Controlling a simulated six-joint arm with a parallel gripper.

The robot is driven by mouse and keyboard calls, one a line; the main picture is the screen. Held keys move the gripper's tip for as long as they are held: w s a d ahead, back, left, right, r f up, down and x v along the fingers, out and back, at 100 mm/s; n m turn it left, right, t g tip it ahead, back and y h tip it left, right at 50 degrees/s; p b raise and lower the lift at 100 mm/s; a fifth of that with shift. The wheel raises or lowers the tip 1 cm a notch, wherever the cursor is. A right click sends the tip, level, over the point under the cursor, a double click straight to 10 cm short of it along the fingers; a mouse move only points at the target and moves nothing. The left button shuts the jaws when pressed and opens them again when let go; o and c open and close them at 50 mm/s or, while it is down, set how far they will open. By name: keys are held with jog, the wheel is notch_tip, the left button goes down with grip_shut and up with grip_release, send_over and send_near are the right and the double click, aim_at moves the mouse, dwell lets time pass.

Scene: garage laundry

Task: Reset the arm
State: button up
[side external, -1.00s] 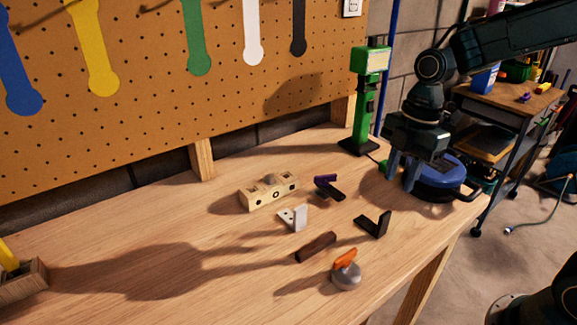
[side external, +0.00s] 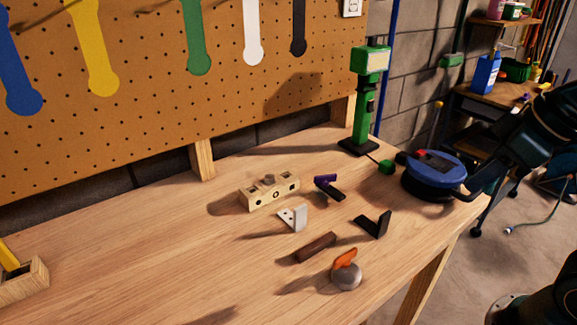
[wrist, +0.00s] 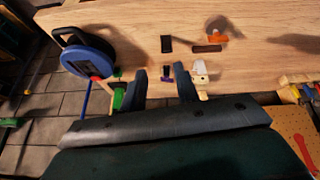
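My gripper (wrist: 160,76) shows in the wrist view with its two dark fingers apart and nothing between them. It is above the workbench (wrist: 130,25), apart from the things on it. In the side view my arm is at the right edge, and the gripper's fingers cannot be made out there.
The bench holds a wooden block with holes (side external: 270,193), white bracket (side external: 294,218), black bracket (side external: 374,224), brown bar (side external: 316,247), orange-handled metal piece (side external: 346,271), purple-and-black piece (side external: 327,187), green stand (side external: 362,95) and blue round device (side external: 433,172). The bench's left-middle is clear.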

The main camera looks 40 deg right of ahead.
jog(key=shift+s+d+m+t, duration=0.1)
jog(key=shift+s+m+t, duration=0.2)
jog(key=shift+s+m, duration=0.55)
